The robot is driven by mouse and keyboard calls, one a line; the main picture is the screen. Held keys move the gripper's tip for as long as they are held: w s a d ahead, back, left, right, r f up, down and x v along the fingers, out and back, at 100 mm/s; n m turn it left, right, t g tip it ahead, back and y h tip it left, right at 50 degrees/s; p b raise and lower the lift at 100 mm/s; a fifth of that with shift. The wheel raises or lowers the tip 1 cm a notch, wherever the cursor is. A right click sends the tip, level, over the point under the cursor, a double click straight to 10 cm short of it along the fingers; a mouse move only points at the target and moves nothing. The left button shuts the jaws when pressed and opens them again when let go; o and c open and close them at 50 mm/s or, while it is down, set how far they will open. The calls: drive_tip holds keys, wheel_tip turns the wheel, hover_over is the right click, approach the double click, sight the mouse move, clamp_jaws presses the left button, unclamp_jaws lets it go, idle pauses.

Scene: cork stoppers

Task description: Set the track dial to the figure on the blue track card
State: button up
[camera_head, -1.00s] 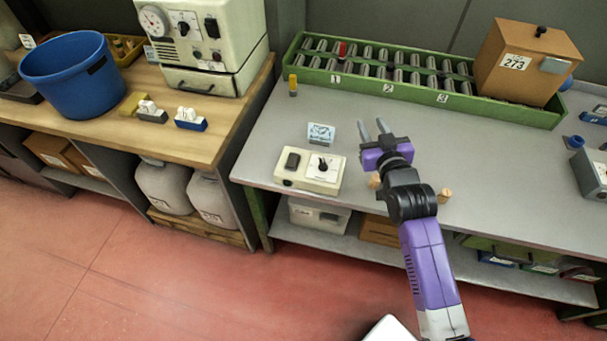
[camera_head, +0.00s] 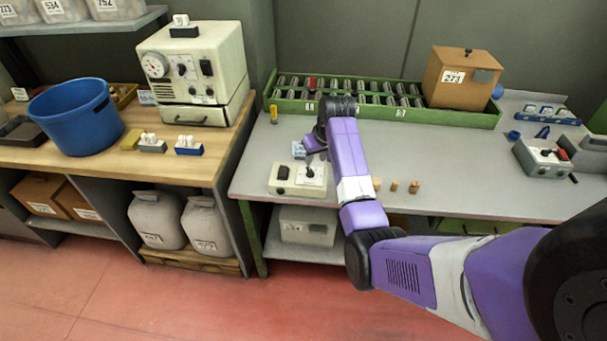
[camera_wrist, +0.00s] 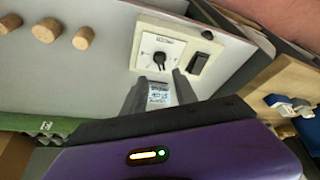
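The track dial (camera_head: 311,173) is a black knob on a white plate, on the right half of a cream control box (camera_head: 284,188) near the front left of the grey table. In the wrist view the dial (camera_wrist: 159,60) lies just beyond my fingertips. My gripper (camera_wrist: 160,78) is open and empty, with its fingers apart and pointing at the dial; contact cannot be made out. The small blue-tinted card (camera_wrist: 159,93) shows between the fingers, and it stands behind the box (camera_head: 298,150), partly hidden by my gripper. Its figure is too small to read.
A black switch (camera_head: 283,173) sits left of the dial. Several corks (camera_head: 394,186) stand right of the box. A green tray of metal cylinders (camera_head: 385,113) and a brown box (camera_head: 455,80) line the back. Another switch box (camera_head: 543,158) stands at right.

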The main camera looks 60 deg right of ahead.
sight(311, 170)
drive_tip(key=shift+a+p+x, duration=0.1)
drive_tip(key=shift+p+x, duration=0.05)
drive_tip(key=shift+x, duration=1.8)
drive_tip(key=shift+a+p+x, duration=0.15)
drive_tip(key=shift+x, duration=1.8)
drive_tip(key=shift+s, duration=0.1)
drive_tip(key=shift+c, duration=0.4)
clamp_jaws()
